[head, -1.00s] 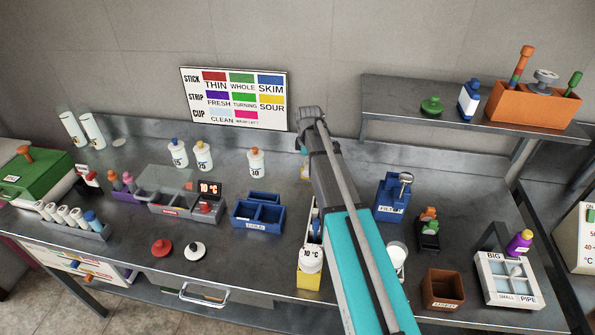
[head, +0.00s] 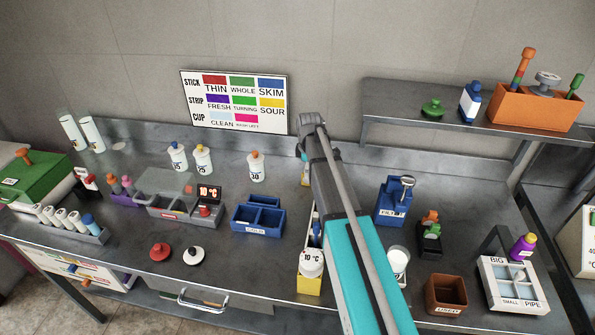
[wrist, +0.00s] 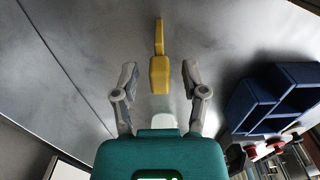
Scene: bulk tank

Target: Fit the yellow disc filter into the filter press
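My gripper (wrist: 160,82) is open, its two grey fingers apart on either side of a yellow piece (wrist: 159,76) with a thin yellow stem. I see a gap on both sides of it. I cannot tell if this piece is the yellow disc filter; no yellow disc shows plainly. In the head view my gripper (head: 314,135) is at the back of the bench near the wall, and my arm hides much of the bench below it. A blue unit (head: 390,212) with a label that seems to read FILTER and a grey-topped knob stands right of my arm.
Left of my arm is a blue divided tray (head: 246,218). A white cup (head: 398,262), brown box (head: 446,294) and white divided tray (head: 512,286) stand at right. A shelf (head: 430,131) overhangs the back right.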

